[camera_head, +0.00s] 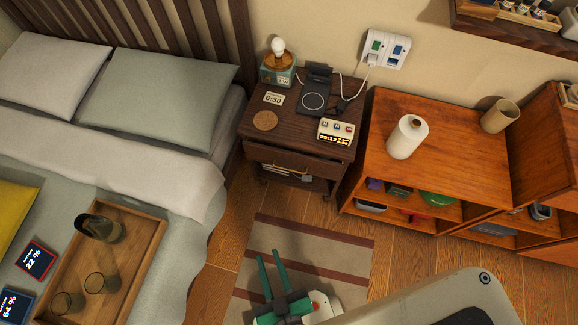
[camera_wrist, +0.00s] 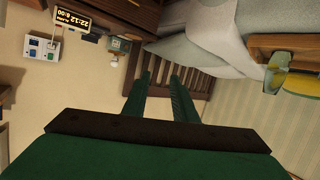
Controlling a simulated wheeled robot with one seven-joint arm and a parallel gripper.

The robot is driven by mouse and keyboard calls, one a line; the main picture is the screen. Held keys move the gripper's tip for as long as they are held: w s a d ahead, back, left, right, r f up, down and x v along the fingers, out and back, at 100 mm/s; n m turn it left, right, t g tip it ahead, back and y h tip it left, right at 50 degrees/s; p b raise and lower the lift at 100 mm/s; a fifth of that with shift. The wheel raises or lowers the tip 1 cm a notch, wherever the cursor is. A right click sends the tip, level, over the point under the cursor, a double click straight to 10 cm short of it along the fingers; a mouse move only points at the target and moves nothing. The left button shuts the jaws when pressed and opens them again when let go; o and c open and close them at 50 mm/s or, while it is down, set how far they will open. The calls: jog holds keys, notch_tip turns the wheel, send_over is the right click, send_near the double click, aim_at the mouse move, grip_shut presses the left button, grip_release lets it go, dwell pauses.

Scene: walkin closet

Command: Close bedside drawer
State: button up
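The bedside table (camera_head: 324,108) is dark wood and stands between the bed and an orange-brown cabinet. The drawer front seems to stand out a little from the body, but I cannot tell how far. Part of the table also shows upside down at the top of the wrist view (camera_wrist: 140,14). My gripper (camera_head: 270,255) is over the striped rug, in front of and below the drawer, apart from it. Its two green fingers are spread with nothing between them, also in the wrist view (camera_wrist: 159,78).
The bed with a wooden tray (camera_head: 146,247) is at left. The cabinet (camera_head: 455,150) is at right. The striped rug (camera_head: 310,245) lies clear before the table.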

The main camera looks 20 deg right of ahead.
jog(key=w+d+f+n+g+h, duration=0.25)
jog(key=w+f, duration=0.25)
jog(key=f, duration=0.7)
jog(key=w+d+f+n+g+h, duration=0.1)
jog(key=w+d+f+n, duration=0.2)
jog(key=f, duration=0.9)
jog(key=w+d+f+n+t+h, duration=0.1)
jog(key=w+d, duration=0.4)
jog(key=w, duration=0.8)
jog(key=w+d+f+n+t+h, duration=0.1)
jog(key=w+d+n+h, duration=0.2)
jog(key=w, duration=1)
jog(key=shift+d+f+h, duration=0.2)
jog(key=shift+d+h, duration=0.55)
jog(key=shift+d, duration=0.5)
jog(key=shift+w, duration=0.1)
grip_shut()
